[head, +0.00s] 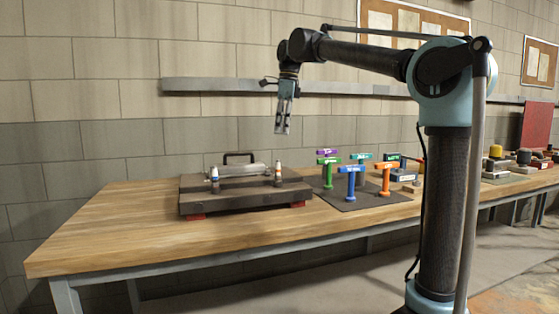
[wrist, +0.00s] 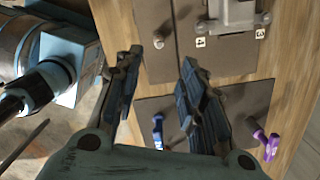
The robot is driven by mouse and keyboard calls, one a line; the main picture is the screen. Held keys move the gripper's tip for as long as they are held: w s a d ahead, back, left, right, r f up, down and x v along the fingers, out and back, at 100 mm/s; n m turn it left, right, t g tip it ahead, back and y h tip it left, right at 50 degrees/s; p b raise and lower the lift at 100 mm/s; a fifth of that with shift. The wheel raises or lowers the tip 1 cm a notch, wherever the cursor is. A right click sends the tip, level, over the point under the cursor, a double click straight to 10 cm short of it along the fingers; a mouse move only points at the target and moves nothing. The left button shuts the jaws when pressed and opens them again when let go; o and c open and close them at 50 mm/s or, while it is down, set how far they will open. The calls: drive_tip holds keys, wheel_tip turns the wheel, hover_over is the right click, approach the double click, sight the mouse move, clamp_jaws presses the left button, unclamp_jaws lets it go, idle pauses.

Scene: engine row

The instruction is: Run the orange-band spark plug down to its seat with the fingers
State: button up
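Two pale upright spark plugs stand in the dark engine block: the left plug (head: 214,174) and the right plug (head: 278,170). The block (head: 240,200) rests on red feet. My gripper (head: 283,130) points down, well above the right plug in the head view. In the wrist view its fingers (wrist: 162,58) are apart, with nothing held between them.
A metal cover with a dark handle (head: 239,158) lies between the plugs. Several coloured T-handle tools, among them a blue one (head: 350,180) and an orange one (head: 385,178), stand on a dark mat (head: 345,203) to the right. The wooden bench (head: 120,235) is clear at left.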

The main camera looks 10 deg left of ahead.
sight(278, 175)
drive_tip(key=f, duration=0.4)
drive_tip(key=a+f, duration=0.1)
drive_tip(key=f, duration=0.8)
drive_tip(key=shift+s+a+f, duration=0.15)
drive_tip(key=shift+a+f, duration=0.05)
drive_tip(key=shift+a, duration=0.1)
clamp_jaws()
drive_tip(key=m, duration=0.7)
drive_tip(key=shift+t, duration=0.4)
unclamp_jaws()
